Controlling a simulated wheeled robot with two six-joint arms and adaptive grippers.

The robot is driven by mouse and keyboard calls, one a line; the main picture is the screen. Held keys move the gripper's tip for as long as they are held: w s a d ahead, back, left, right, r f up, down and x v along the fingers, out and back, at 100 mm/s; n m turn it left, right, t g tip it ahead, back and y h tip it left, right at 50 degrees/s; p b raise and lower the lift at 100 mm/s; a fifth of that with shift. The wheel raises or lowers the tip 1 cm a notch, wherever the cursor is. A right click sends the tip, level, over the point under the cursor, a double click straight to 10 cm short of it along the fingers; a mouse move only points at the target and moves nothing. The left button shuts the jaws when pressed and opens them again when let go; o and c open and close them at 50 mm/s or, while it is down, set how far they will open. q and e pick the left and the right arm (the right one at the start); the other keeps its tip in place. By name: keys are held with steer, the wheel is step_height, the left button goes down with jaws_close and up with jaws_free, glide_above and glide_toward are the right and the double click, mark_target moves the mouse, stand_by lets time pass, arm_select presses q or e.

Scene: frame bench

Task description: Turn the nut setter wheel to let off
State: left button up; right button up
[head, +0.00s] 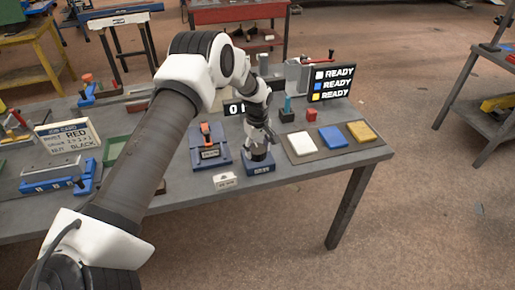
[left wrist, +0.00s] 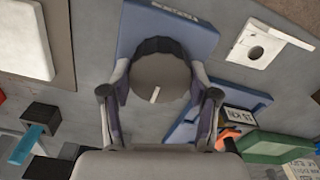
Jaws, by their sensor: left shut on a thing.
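The nut setter wheel (left wrist: 158,85) is a dark, ridged round knob with a white mark on its grey top. It sits on a blue base (left wrist: 180,30) near the front edge of the bench. In the head view the base (head: 260,169) shows below my gripper, and the wheel (head: 258,155) is partly hidden by the fingers. My left gripper (head: 260,145) points down over it. In the left wrist view its fingers (left wrist: 160,80) are closed on opposite sides of the wheel, and the white mark lies between them. My right gripper is out of view.
A blue fixture with an orange lever (head: 206,133) stands left of the wheel, a small white labelled block (head: 226,182) in front. White (head: 302,144), blue (head: 333,137) and yellow (head: 361,131) pads lie to the right. A sign (head: 332,84) reads READY on three lines.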

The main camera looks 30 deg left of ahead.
mark_target(257, 148)
arm_select(q)
steer(key=shift+s+f, duration=0.15)
steer(key=o, duration=1.1)
steer(key=shift+o, duration=0.2)
steer(key=shift+r, duration=0.3)
step_height(257, 148, up, 12)
steer(key=shift+f, duration=0.2)
steer(key=shift+w, duration=0.2)
